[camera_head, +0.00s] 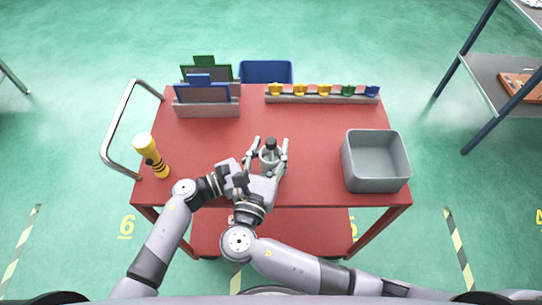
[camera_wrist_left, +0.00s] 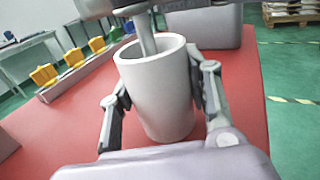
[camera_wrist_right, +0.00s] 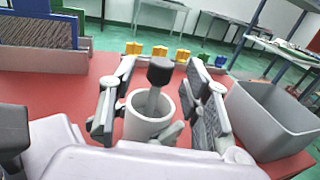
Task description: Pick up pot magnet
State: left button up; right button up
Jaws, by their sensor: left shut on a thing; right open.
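A black-topped grey rod (camera_wrist_right: 160,72), which I take to be the pot magnet, stands in a pale grey cup (camera_wrist_right: 142,118) on the red table. It also shows in the head view (camera_head: 271,144). The rod's lower end is hidden inside the cup. My left gripper (camera_wrist_left: 160,85) is shut on the cup, with a finger on each side of its wall. My right gripper (camera_head: 269,148) is open above the cup. Its fingers (camera_wrist_right: 158,90) stand on both sides of the rod, with gaps between them and the rod.
A grey bin (camera_head: 376,185) stands at the table's right. A rack with yellow, green and blue clips (camera_head: 322,98) lies along the back. Panels in a holder (camera_head: 207,112) stand back left. A yellow torch-like object (camera_head: 151,154) stands at the left edge. The table's middle right is clear.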

jog(key=shift+x, duration=1.05)
grip_shut()
